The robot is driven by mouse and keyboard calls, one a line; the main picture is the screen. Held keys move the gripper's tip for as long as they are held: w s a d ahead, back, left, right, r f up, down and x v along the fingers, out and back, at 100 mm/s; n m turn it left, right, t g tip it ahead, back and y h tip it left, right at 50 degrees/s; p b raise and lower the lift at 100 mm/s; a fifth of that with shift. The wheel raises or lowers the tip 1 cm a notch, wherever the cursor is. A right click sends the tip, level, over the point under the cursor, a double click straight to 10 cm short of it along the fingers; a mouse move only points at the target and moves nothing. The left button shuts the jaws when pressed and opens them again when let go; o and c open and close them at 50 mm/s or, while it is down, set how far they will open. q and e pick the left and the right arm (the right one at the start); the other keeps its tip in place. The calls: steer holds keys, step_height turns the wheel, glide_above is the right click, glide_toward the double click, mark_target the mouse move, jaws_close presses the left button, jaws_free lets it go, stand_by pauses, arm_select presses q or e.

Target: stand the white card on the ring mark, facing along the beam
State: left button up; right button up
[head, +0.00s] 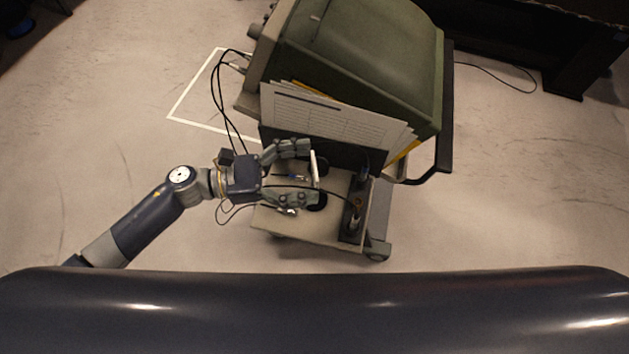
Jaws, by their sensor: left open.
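A thin white upright piece, seen nearly edge-on and likely the white card (314,169), stands over the cart's pale top in the head view. My left gripper (303,172) reaches in from the left. Its two fingers are spread, one above and one below in the picture, with the card at their tips. The gripper is open; I cannot tell whether a finger touches the card. Dark round parts (321,200) show beside the lower fingertip; I cannot tell if they belong to the ring mark. The beam cannot be made out. My right gripper is out of view.
The cart's pale top (277,220) is bare at its lower left. A dark holder with printed sheets (335,120) and a large green machine (365,50) stand behind. A small dark device (353,218) sits at the right. Black cables (222,95) hang at the left.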

arm_select(q)
steer(key=shift+w+d, duration=0.15)
steer(key=shift+d, duration=0.95)
steer(key=c, duration=1.9)
steer(key=shift+a+r, duration=0.1)
steer(key=shift+c, duration=0.2)
